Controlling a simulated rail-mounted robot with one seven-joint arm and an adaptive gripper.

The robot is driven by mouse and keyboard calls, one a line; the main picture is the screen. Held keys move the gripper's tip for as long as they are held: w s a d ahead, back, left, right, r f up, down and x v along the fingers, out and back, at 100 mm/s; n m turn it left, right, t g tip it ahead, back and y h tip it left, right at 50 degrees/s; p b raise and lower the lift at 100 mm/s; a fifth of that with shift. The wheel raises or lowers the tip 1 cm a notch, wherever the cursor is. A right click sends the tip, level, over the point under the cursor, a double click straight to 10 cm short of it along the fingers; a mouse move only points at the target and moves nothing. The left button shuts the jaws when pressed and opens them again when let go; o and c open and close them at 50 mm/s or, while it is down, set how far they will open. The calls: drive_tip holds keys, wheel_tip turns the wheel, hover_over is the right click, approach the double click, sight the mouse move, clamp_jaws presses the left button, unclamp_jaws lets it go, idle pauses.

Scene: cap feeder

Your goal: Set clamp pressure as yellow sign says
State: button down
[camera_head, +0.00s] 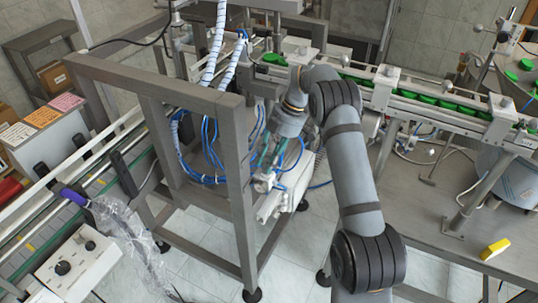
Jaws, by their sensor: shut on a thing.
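My gripper (264,178) reaches down beside the grey steel frame, among blue air hoses. It is shut on a small pale part, perhaps a pressure knob, at the top of a white and grey pneumatic unit (275,205). The fingers hide most of that part, and no pressure reading can be made out. Three small signs lie on a box at the left: a pink one (66,101), an orange-yellow one (42,117) and a pale cream one (17,134). Their writing is too small to read.
The steel frame (244,190) stands close left of my gripper. A conveyor with green caps (415,97) runs behind and to the right. A control box (70,268) with knobs is at lower left. A yellow block (495,249) lies on the right table.

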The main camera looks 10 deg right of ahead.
drive_tip(key=shift+s+a+r, duration=0.1)
drive_tip(key=shift+a, duration=0.25)
drive_tip(key=c, duration=1.6)
unclamp_jaws()
drive_tip(key=shift+s+n, duration=0.1)
drive_tip(key=shift+n, duration=0.2)
drive_tip(key=shift+o, duration=0.4)
drive_tip(key=shift+d, duration=0.15)
drive_tip(key=v, duration=1.2)
drive_tip(key=shift+w, duration=0.25)
